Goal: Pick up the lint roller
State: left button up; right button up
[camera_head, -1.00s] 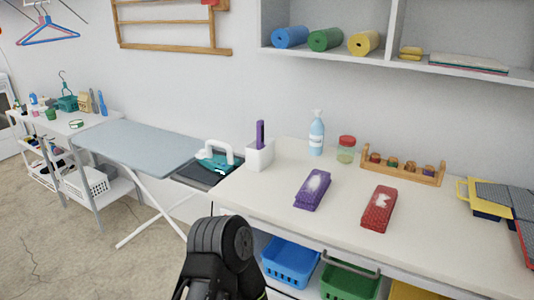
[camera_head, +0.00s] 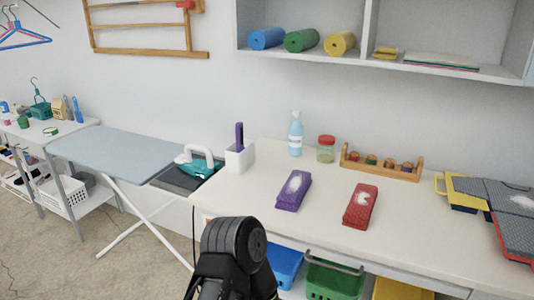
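A purple handle (camera_head: 239,135) stands upright out of a white holder (camera_head: 240,158) at the back left of the white counter. It may be the lint roller; its lower part is hidden in the holder, so I cannot tell for sure. No gripper touches it. A dark link of one of my arms shows at the bottom middle, in front of the counter's edge. No gripper fingers of mine can be made out.
The counter (camera_head: 420,240) carries a purple folded cloth (camera_head: 294,190), a red one (camera_head: 360,206), a spray bottle (camera_head: 296,136), a jar (camera_head: 326,149) and a wooden rack (camera_head: 381,165). An ironing board (camera_head: 125,152) with an iron (camera_head: 197,163) stands left. Bins sit below.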

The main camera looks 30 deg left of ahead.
aim_at(239, 126)
jog(key=j+z, duration=0.85)
jog(key=z, duration=0.15)
jog(key=k+j+z, duration=0.1)
jog(key=j, duration=0.4)
jog(key=k+j+z, duration=0.15)
jog(key=k+j, duration=0.15)
jog(key=j, duration=0.2)
jog(key=k+j+z, duration=0.1)
jog(key=k+j, duration=0.15)
jog(key=j, duration=0.25)
jog(key=k+j+z, duration=0.15)
jog(key=j, duration=0.3)
jog(key=k+j+z, duration=0.1)
jog(key=k+j, duration=0.5)
jog(key=j, duration=0.15)
jog(key=k+j, duration=0.45)
jog(key=j, duration=0.3)
